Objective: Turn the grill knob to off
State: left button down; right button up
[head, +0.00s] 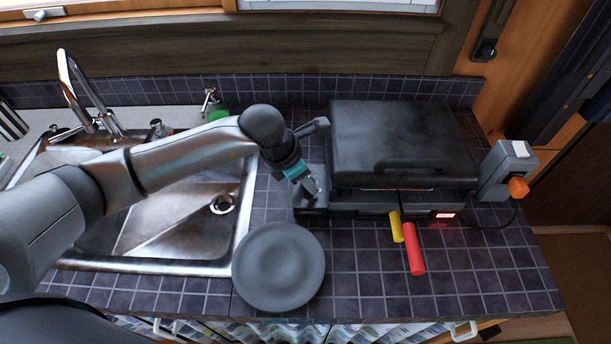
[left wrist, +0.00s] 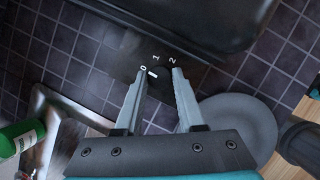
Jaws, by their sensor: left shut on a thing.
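The grill (head: 400,135) is a black box with its lid shut, on the tiled counter. Its left side carries a dark panel with the white numbers 0, 1 and 2, seen in the left wrist view. The grill knob (left wrist: 155,82) is dark, with a short white mark close to the 0; its exact pointing is hard to tell. My left gripper (head: 313,190) is at the grill's left front corner, and its fingers (left wrist: 158,78) are shut on the knob from both sides. They hide part of it. My right gripper is out of view.
A grey plate (head: 279,267) lies just in front of the left gripper. Yellow (head: 397,227) and red (head: 413,250) handles stick out from the grill's front, near a lit red display (head: 445,215). A sink (head: 165,225) is left; a grey box with an orange part (head: 518,187) is right.

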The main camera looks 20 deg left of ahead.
pick_arm(q)
jog(key=shift+n, duration=0.4)
jog(key=c, duration=0.5)
grip_release()
jog(key=shift+r, duration=0.1)
jog(key=v, duration=1.5)
jog(key=shift+s+d+r, duration=0.1)
jog(key=shift+s+d, duration=0.05)
